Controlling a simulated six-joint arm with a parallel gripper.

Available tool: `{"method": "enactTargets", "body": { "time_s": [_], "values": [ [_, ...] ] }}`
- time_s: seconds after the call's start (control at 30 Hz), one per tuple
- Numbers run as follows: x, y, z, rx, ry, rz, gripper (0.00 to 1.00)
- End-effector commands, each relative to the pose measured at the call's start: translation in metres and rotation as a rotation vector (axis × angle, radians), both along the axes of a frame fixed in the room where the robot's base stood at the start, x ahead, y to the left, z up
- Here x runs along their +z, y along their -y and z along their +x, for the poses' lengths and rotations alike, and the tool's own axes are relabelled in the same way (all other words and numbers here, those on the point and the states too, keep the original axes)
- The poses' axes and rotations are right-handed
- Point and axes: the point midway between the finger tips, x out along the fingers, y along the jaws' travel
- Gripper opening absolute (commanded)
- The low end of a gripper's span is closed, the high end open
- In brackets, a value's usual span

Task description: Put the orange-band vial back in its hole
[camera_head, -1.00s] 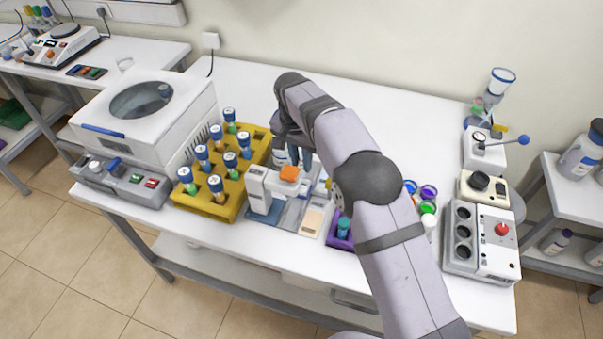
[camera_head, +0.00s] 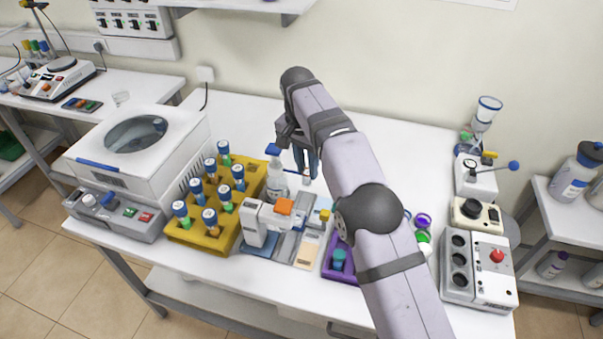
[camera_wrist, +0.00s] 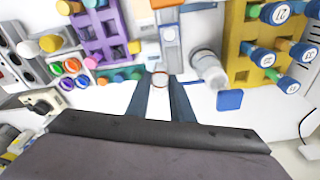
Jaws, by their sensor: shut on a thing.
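My gripper (camera_head: 306,168) is shut on a small clear vial (camera_wrist: 160,79) with a reddish-orange ring. It also shows in the head view (camera_head: 306,181), low between the fingers. In the wrist view my gripper's fingers (camera_wrist: 159,98) flank the vial. They are above the white table, right of a white bottle (camera_head: 277,182) in the head view. The yellow rack (camera_head: 251,188) stands farther left. It holds several blue-capped, numbered vials (camera_head: 224,188), and part of its right side has no vials. I cannot tell which hole belongs to the held vial.
A white device with an orange block (camera_head: 284,206) stands in front. A purple rack (camera_head: 329,267) is partly behind my arm.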

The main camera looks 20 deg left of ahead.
Motion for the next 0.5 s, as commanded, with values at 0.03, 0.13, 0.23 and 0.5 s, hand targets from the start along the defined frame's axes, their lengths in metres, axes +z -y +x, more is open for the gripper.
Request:
{"method": "enactTargets", "body": {
  "time_s": [0.03,0.13,0.23,0.5],
  "values": [
    [0.005,0.002,0.002,-0.004,0.000,0.001,0.00],
    [0.019,0.010,0.006,-0.019,0.002,0.001,0.00],
    [0.028,0.020,0.006,-0.033,0.000,0.000,0.00],
    [0.034,0.036,0.004,-0.056,0.000,-0.001,0.00]
  ]
}}
